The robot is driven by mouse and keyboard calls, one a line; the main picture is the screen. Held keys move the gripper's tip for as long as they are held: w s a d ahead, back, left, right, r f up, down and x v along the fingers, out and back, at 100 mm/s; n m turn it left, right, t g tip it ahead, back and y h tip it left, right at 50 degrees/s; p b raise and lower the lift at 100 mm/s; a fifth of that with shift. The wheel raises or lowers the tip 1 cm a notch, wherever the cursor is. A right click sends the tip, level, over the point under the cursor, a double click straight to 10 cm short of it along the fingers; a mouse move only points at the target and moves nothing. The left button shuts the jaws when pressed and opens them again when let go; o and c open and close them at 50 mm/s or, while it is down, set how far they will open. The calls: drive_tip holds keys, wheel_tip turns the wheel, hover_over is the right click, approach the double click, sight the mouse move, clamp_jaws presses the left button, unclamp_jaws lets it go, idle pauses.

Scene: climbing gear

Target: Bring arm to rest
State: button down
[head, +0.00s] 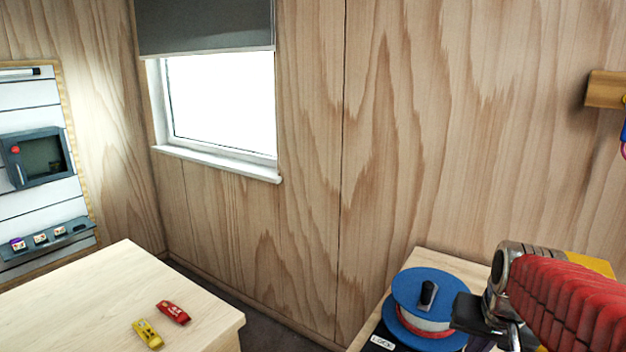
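My arm shows at the lower right of the head view, with a red ribbed sleeve and a metal joint. My gripper (478,318) is a dark shape at the end of it, partly cut off by the bottom edge. It appears just right of a blue spool (418,284) and overlaps its edge in the picture. I cannot tell whether it touches the spool. The fingertips are not clear, so I cannot tell whether the gripper is open or shut or holds anything.
The spool is on a light wooden table (452,266), near a label reading LOCK (382,343). Another wooden table (85,300) at left holds a red item (173,312) and a yellow item (147,334). A dark floor gap separates the tables.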

drive_tip(key=s+a+r+n+t+y, duration=0.1)
drive_tip(key=s+a+n, duration=0.4)
drive_tip(key=s+a, duration=0.6)
drive_tip(key=a, duration=0.3)
drive_tip(key=shift+s+r+t, duration=0.3)
drive_tip(key=shift+t, duration=0.1)
idle(0.7)
